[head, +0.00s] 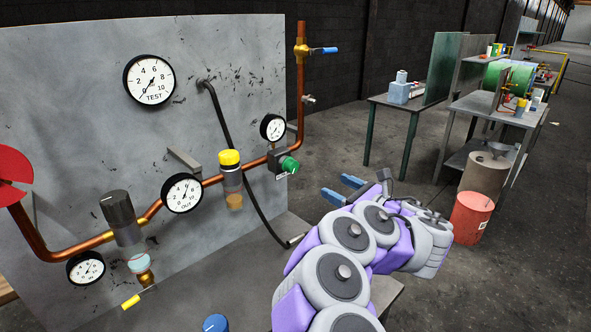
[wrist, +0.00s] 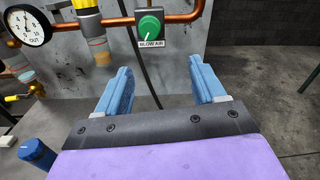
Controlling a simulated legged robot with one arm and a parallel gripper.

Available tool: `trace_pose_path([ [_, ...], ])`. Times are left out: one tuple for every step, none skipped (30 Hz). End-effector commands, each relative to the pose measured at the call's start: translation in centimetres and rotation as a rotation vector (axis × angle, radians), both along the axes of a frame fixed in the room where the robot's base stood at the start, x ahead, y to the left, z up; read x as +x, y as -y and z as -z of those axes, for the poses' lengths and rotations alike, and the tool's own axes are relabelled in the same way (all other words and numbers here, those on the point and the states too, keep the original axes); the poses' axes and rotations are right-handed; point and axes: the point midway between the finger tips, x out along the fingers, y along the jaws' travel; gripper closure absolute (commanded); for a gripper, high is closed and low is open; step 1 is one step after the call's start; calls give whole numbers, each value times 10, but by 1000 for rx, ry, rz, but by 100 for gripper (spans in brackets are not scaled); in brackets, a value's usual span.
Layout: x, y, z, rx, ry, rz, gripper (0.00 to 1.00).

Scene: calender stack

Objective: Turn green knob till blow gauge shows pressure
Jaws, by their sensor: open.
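The green knob (head: 289,165) sits on a dark valve on the copper pipe, right of the yellow-capped filter. In the wrist view the green knob (wrist: 150,25) has a white pointer mark and a "BLOW AIR" label below it. The small gauge (head: 272,127) stands just above the valve; its needle is too small to read surely. It is out of the wrist view. My gripper (head: 343,189) is open and empty, to the right of the knob and apart from it. In the wrist view my gripper (wrist: 160,75) has its two blue fingers spread below the knob.
A grey panel (head: 60,80) carries the TEST gauge (head: 149,80), OUT gauge (head: 182,193) and black regulator knob (head: 118,208). A black hose (head: 245,165) hangs left of the knob. A blue-handled valve (head: 323,50) is above. Benches and a red drum (head: 470,217) stand right.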

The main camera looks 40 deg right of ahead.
Motion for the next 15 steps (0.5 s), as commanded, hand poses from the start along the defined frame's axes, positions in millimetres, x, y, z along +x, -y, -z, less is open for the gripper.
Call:
trace_pose_path([
  [-3,1,0,1,1,2,31],
  [-5,1,0,0,1,2,31],
  [-8,1,1,0,0,1,31],
  [-10,2,0,-1,1,2,31],
  [-12,2,0,0,1,2,31],
  [-14,2,0,0,2,2,31],
  [-16,2,0,0,2,1,31],
  [-18,2,0,-1,2,0,31],
  [-20,2,0,-1,2,0,31],
  [-22,1,0,-1,2,-1,31],
  [-24,2,0,0,3,-1,31],
  [-26,2,-1,0,3,0,31],
  [-28,3,-1,0,3,1,31],
  [-30,3,-1,0,2,1,31],
  [-33,4,0,1,1,1,31],
])
